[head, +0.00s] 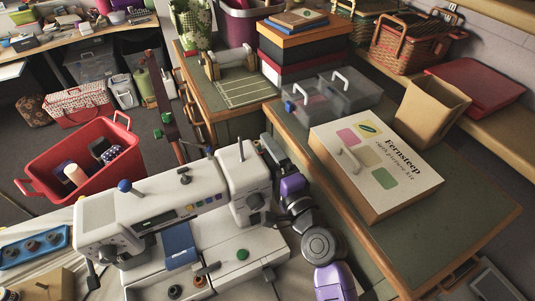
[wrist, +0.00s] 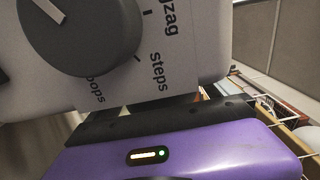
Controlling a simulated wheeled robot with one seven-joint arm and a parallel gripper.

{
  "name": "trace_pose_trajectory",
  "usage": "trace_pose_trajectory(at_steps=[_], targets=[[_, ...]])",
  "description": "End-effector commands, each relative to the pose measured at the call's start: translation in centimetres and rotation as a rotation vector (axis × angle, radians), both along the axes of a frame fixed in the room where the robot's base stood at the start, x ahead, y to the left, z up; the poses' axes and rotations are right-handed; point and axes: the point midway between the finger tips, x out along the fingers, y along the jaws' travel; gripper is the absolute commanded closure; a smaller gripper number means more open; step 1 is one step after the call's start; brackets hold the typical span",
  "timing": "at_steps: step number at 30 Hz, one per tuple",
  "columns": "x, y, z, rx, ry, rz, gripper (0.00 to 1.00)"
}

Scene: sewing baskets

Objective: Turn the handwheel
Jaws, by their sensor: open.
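The white sewing machine (head: 150,212) stands in the lower left of the head view. The dial also fills the upper left of the wrist view (wrist: 80,30), beside printed words including "Steps". My gripper (head: 272,152) is open at the machine's right end, with its purple body behind the dark fingers. In the wrist view its purple body and black part lie just below the dial's panel. I cannot make out a handwheel; my gripper and arm cover part of that end. Contact cannot be told.
A white "Fernsteep" box (head: 375,160) lies on the green-topped table (head: 470,215) right of my arm. Grey lidded bins (head: 345,92) stand behind it. A red basket (head: 85,160) with spools is left of the machine. A blue tray (head: 35,247) lies at far left.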

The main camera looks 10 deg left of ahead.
Motion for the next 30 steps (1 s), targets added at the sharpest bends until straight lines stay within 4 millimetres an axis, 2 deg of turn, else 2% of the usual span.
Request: trace_pose_trajectory(at_steps=[4, 12, 14, 22, 30], targets=[[0.78, 0.53, 0.02, -0.001, -0.001, 0.0, 0.03], [0.9, 0.58, 0.04, 0.0, -0.001, -0.001, 0.03], [0.89, 0.57, 0.03, 0.0, -0.001, -0.001, 0.13], [0.88, 0.55, 0.03, -0.001, -0.001, -0.001, 0.65], [0.98, 0.56, -0.5, 0.017, -0.026, -0.002, 0.65]])
